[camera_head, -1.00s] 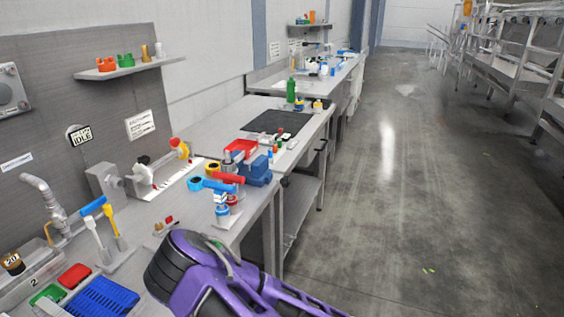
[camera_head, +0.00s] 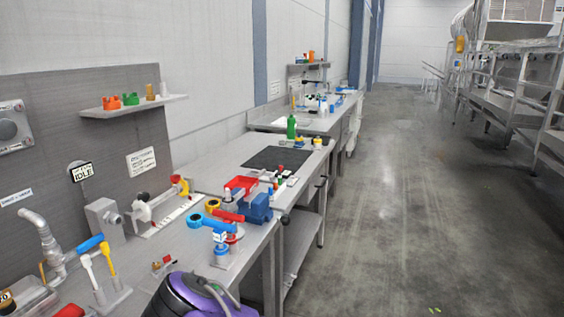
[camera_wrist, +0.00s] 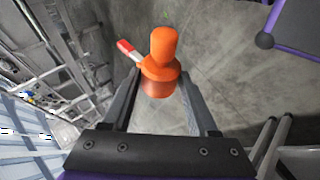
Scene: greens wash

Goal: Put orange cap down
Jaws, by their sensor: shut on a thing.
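The orange cap (camera_wrist: 162,68) is in the wrist view, with a wide round base and a narrower rounded knob. My gripper (camera_wrist: 158,90) is shut on it, one dark finger on each side of its base. The cap is held in the air, with grey concrete floor behind it. In the head view neither the gripper nor the held cap shows; only part of my purple arm shows at the bottom edge.
A workbench (camera_head: 190,247) runs along the left wall, with a blue vise (camera_head: 257,207), a dark mat (camera_head: 278,159) and several tools on it. A wall shelf (camera_head: 135,105) holds small orange, green and brass-coloured pieces. The aisle floor (camera_head: 400,220) on the right is clear.

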